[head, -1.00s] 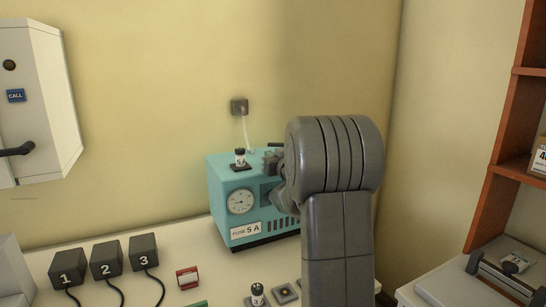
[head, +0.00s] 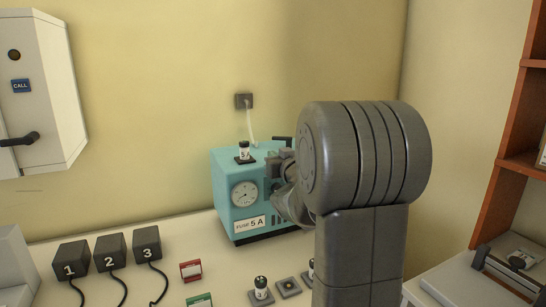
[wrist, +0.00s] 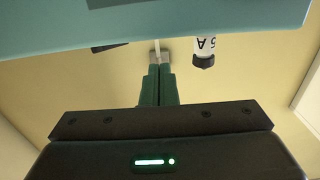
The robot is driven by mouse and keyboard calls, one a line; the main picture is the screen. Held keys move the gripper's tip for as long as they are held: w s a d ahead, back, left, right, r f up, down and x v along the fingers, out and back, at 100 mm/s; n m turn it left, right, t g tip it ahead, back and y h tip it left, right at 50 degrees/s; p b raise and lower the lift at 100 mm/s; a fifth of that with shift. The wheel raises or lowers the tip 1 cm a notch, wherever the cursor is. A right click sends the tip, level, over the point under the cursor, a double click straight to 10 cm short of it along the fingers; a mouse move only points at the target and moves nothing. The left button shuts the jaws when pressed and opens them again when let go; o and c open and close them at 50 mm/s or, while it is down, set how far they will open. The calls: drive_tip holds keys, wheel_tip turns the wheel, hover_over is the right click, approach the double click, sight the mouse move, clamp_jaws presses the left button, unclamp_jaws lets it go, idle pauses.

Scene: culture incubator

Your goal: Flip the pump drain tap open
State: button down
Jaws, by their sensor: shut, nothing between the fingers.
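The teal pump box (head: 226,213) stands on the bench against the wall, with a round gauge (head: 244,195) and a "FUSE 5 A" label (head: 251,224) on its front. A dark bar (head: 282,140) shows at its upper right; I cannot tell whether it is the drain tap. My gripper is at the pump's right side in the head view, largely hidden by my arm. In the wrist view my gripper (wrist: 158,82) has its teal fingers together and empty, with the pump's teal edge (wrist: 200,25) across the top. Contact with the pump cannot be told.
A fuse holder marked 5 A (head: 243,151) stands on the pump. A wall socket (head: 244,101) with a pale cable is behind. Numbered black blocks (head: 110,251), a red-and-white piece (head: 190,271) and another fuse (head: 261,290) sit on the bench. An orange shelf (head: 505,170) stands right.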

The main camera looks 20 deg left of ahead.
drive_tip(key=w+d+r+m+h+p, duration=0.1)
drive_tip(key=w+d+m+h+p, duration=0.2)
drive_tip(key=d+m, duration=0.45)
drive_tip(key=w+d+r+m+t+h, duration=0.1)
drive_tip(key=w+d+m+h, duration=0.3)
drive_tip(key=d, duration=0.7)
drive_tip(key=w+d+r+m+h+p, duration=0.2)
drive_tip(key=w+d+m+h, duration=0.15)
drive_tip(key=d+m, duration=0.4)
drive_tip(key=s+d+r+m+g+h+p, duration=0.1)
drive_tip(key=d+m, duration=0.4)
drive_tip(key=d, duration=0.5)
drive_tip(key=s+d+r+m+g+h+p, duration=0.1)
drive_tip(key=s+d+m+h, duration=0.4)
drive_tip(key=d, duration=0.6)
drive_tip(key=s+d+r+m+g+h+p, duration=0.1)
drive_tip(key=s+d+r+m+g+h, duration=0.1)
drive_tip(key=d+m, duration=0.5)
drive_tip(key=s+d+g+h, duration=0.1)
drive_tip(key=s+d+g, duration=0.1)
drive_tip(key=d, duration=0.1)
drive_tip(key=shift+d+r+g+p, duration=0.2)
drive_tip(key=shift+r+g+p, duration=0.1)
drive_tip(key=shift+r+p, duration=0.1)
